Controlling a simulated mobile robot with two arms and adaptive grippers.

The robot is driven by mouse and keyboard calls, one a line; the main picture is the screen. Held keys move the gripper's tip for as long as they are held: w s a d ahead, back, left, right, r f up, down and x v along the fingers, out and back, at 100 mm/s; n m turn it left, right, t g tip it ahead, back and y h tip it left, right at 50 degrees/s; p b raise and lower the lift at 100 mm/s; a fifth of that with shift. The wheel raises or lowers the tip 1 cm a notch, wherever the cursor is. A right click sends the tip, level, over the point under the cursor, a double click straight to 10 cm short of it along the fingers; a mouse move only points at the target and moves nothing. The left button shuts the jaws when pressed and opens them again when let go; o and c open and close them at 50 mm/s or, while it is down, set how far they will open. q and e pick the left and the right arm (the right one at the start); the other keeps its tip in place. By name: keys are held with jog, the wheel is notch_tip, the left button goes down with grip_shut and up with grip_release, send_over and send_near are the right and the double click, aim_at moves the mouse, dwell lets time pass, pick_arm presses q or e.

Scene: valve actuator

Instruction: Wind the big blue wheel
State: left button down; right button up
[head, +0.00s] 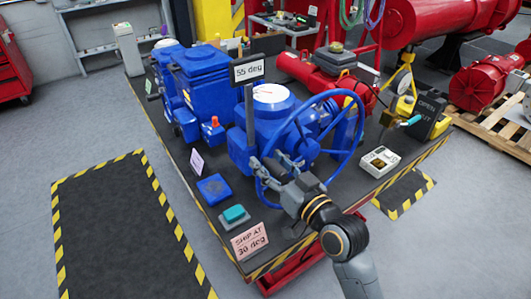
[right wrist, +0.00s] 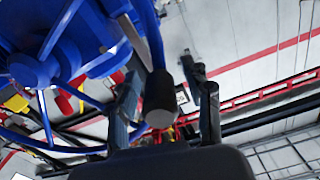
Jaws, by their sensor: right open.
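The big blue wheel (head: 359,125) stands upright on the near right side of the blue valve actuator (head: 243,148). My right gripper (head: 277,168) is at the wheel's lower left rim. In the right wrist view, a dark cylindrical handle (right wrist: 160,96) by the blue rim (right wrist: 148,30) lies between the open fingers of this gripper (right wrist: 166,88). It is closer to the left finger; I cannot tell whether they touch. My left gripper is not in view.
A card reading "SHIP AT 30 deg" (head: 250,241) stands at the bench's front edge, near a teal button box (head: 234,214) and a blue plate (head: 213,189). A grey box (head: 380,161) lies right of the wheel. The floor in front is clear.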

jog(key=shift+x, duration=1)
grip_shut()
